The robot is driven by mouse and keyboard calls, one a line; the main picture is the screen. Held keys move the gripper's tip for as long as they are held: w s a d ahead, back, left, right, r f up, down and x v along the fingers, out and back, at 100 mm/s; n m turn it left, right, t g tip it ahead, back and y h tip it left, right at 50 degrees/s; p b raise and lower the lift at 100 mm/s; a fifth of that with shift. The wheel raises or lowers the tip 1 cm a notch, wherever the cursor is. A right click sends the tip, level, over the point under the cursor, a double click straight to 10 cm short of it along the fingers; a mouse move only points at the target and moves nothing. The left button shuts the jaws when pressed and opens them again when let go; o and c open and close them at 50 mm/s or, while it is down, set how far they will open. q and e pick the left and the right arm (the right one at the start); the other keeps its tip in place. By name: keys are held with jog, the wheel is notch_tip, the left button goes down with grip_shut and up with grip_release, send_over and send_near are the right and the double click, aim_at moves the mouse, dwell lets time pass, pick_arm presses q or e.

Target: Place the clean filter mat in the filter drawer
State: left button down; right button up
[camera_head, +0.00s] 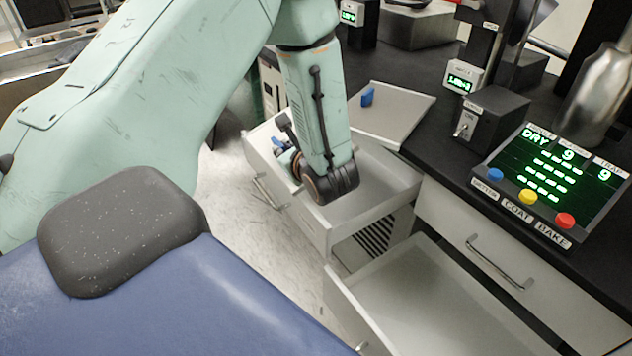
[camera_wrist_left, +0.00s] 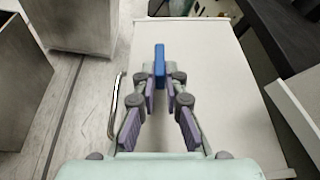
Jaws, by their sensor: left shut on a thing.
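My left gripper (camera_wrist_left: 160,88) is shut on an upright blue tab (camera_wrist_left: 159,62), which shows between its fingertips in the left wrist view. In the head view my own wrist hides most of this gripper, and only a bit of blue shows beside it. It is over the left end of an open pale drawer (camera_head: 392,180), near the front with the handle. A pale flat surface lies under the fingers; I cannot tell whether it is the mat or the drawer floor. A pale flat panel (camera_head: 405,112) with a blue tab (camera_head: 367,97) lies on the bench. My right gripper is not in view.
A second open drawer (camera_head: 430,300) stands nearer, and it looks empty. A dark slotted grille (camera_head: 375,240) shows below the first drawer. The black bench (camera_head: 440,150) holds a control panel (camera_head: 550,180) with coloured buttons, a switch box (camera_head: 490,118) and a metal bottle (camera_head: 600,95).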

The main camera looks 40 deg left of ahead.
pick_arm(q)
jog(key=w, duration=0.1)
jog(key=w+d, duration=0.1)
jog(key=w, duration=0.1)
jog(key=shift+w+d+b, duration=0.3)
jog(key=shift+w, duration=0.05)
jog(key=f, duration=0.2)
jog(key=w+f+b, duration=0.1)
jog(key=f, duration=0.2)
jog(key=w+f+b, duration=0.1)
jog(key=f, duration=0.1)
jog(key=shift+f, duration=0.2)
jog(key=shift+d+f, duration=0.1)
jog(key=shift+f, duration=0.1)
jog(key=f, duration=0.1)
jog(key=f+b, duration=0.1)
jog(key=f, duration=0.1)
jog(key=shift+w, duration=0.3)
jog(key=shift+w+r+b, duration=0.15)
jog(key=shift+w+b, duration=0.15)
jog(key=shift+w+d+m+g, duration=0.1)
jog(key=shift+w+m+g, duration=0.1)
jog(key=shift+m+g, duration=0.25)
jog(key=shift+w+d+r+m+g+b, duration=0.25)
jog(key=shift+m+b, duration=0.15)
jog(key=shift+m, duration=0.25)
jog(key=shift+s+a+f, duration=0.1)
jog(key=shift+f, duration=0.55)
jog(key=shift+f+b, duration=0.3)
